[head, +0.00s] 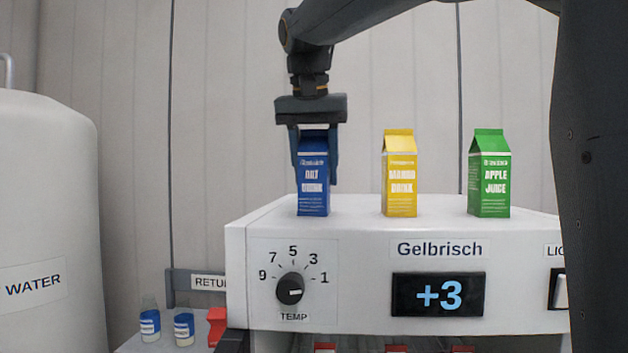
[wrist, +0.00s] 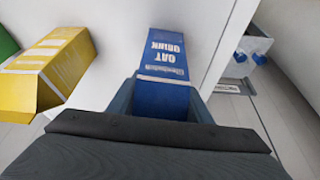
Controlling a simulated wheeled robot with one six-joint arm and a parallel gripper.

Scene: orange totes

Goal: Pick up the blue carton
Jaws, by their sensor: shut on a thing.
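The blue carton (head: 313,182), labelled oat drink, stands upright at the left end of the white machine's top. My gripper (head: 316,160) reaches down from above with a finger on each side of the carton's upper part and is shut on it. In the wrist view the blue carton (wrist: 164,85) shows between the fingers of my gripper (wrist: 160,98). The palm hides part of the carton's top there. The carton's base appears to be at the machine's top surface; I cannot tell if it touches.
A yellow mango drink carton (head: 400,175) and a green apple juice carton (head: 489,175) stand to the right on the white machine (head: 360,225). A white water tank (head: 45,220) stands at left. Small bottles (head: 150,325) sit lower down. Space between the cartons is clear.

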